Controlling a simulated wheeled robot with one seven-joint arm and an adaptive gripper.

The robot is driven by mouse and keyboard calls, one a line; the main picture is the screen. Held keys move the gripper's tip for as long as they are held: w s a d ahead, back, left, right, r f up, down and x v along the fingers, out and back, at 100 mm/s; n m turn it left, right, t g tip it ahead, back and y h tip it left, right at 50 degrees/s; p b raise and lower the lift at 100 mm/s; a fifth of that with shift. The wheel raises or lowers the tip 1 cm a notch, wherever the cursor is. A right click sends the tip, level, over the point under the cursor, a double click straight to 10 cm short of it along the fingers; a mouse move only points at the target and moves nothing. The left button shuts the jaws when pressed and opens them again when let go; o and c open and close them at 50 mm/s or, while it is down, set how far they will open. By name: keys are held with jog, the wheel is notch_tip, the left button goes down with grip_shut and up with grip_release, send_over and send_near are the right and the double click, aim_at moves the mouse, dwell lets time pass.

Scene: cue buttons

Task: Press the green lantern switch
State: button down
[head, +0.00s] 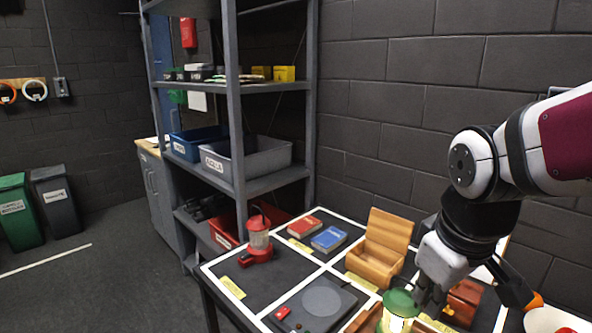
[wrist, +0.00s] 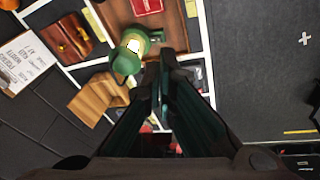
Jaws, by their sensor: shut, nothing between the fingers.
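The green lantern (head: 399,301) stands at the table's near edge in the head view, with a green cap and a pale lit body. It also shows in the wrist view (wrist: 127,62), just left of the fingertips. My gripper (head: 428,296) is shut and empty, close beside the lantern's right side in the head view. In the wrist view my fingers (wrist: 157,78) point toward the table beside the lantern. I cannot tell whether they touch it.
A red lantern (head: 258,241) stands at the table's left. An open wooden box (head: 377,264), red book (head: 304,227), blue book (head: 328,239) and dark device (head: 316,302) share the white-lined table. A brown case (head: 464,299) lies right of my gripper. A metal shelf (head: 237,150) stands behind.

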jog(key=s+r+m+t, duration=0.1)
jog(key=s+r+m, duration=0.2)
jog(key=s, duration=0.7)
jog(key=shift+a+r+m+t+y, duration=0.15)
jog(key=shift+r+m+t+y, duration=0.15)
jog(key=shift+m, duration=0.9)
jog(key=shift+f, duration=0.1)
